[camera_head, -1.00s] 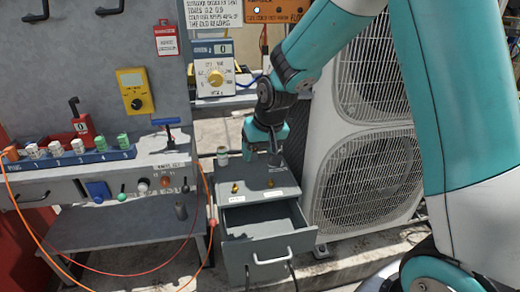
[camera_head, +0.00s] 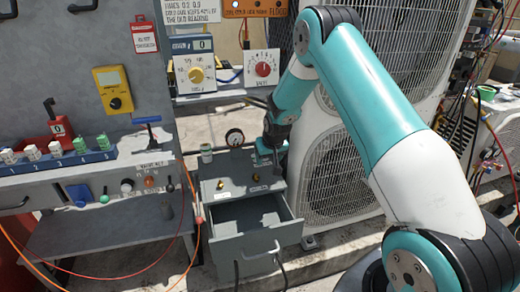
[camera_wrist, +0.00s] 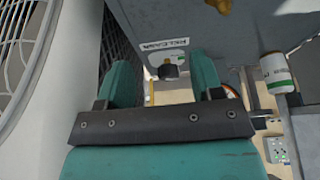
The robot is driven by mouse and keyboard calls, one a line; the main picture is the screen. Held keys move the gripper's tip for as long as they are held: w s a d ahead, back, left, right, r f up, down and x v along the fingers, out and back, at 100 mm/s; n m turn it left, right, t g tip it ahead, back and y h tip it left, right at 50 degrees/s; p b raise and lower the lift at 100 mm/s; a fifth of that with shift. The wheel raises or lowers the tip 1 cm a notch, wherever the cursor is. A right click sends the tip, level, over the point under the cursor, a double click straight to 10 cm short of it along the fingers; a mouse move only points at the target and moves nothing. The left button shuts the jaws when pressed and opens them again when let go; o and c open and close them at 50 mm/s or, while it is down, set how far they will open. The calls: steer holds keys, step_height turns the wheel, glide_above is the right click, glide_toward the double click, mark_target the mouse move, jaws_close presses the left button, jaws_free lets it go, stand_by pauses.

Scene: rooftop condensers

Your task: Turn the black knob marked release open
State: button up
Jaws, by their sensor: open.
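A small black knob (camera_wrist: 169,71) with a pale base shows in the wrist view, just past a white label (camera_wrist: 165,46) on a grey surface; the label's lettering is too small to read surely. My gripper (camera_wrist: 163,78) is open and empty, its two teal fingers on either side of the knob in that picture; contact cannot be told. In the head view my gripper (camera_head: 271,160) points down at the back right of the grey drawer cabinet's top (camera_head: 238,172). The knob cannot be made out there.
The cabinet's drawer (camera_head: 252,235) stands pulled out. Two brass knobs (camera_head: 220,184) sit on its top, with a small can (camera_head: 206,153) and a gauge (camera_head: 234,137) behind. A condenser unit (camera_head: 335,170) stands close on the right. Orange and red hoses hang at left.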

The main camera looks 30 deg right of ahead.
steer(key=w, duration=0.2)
steer(key=w+d, duration=0.1)
steer(key=w, duration=0.2)
steer(key=w+d, duration=0.1)
steer(key=w, duration=0.1)
steer(key=shift+w, duration=0.35)
steer(key=shift+x, duration=0.95)
steer(key=shift+w+f, duration=0.35)
steer(key=shift+f, duration=0.1)
